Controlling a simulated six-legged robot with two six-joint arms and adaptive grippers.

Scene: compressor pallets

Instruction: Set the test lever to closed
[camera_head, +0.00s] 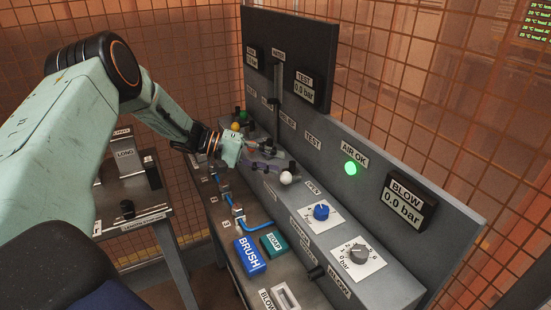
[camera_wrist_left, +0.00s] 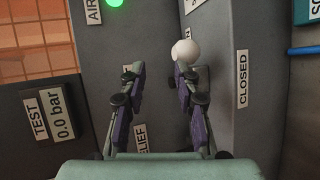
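The test lever's white ball knob (camera_head: 286,177) stands on the grey bench console, below the TEST label (camera_head: 313,139) and near the OPEN label (camera_head: 313,188). In the left wrist view the white knob (camera_wrist_left: 184,51) is just beyond the right-hand fingertip. A CLOSED label (camera_wrist_left: 242,79) is to its right; the lever's shaft is mostly hidden. My left gripper (camera_head: 268,163) is beside the knob in the head view. In the wrist view its purple fingers (camera_wrist_left: 155,74) are apart with nothing between them. Whether a finger touches the knob I cannot tell. My right gripper is not in view.
An orange knob (camera_head: 235,126) and a green knob (camera_head: 243,115) stand further back. A blue dial (camera_head: 321,212) and a grey dial (camera_head: 358,255) are nearer on the console. The upright panel with the lit AIR OK lamp (camera_head: 350,168) rises behind the knob.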

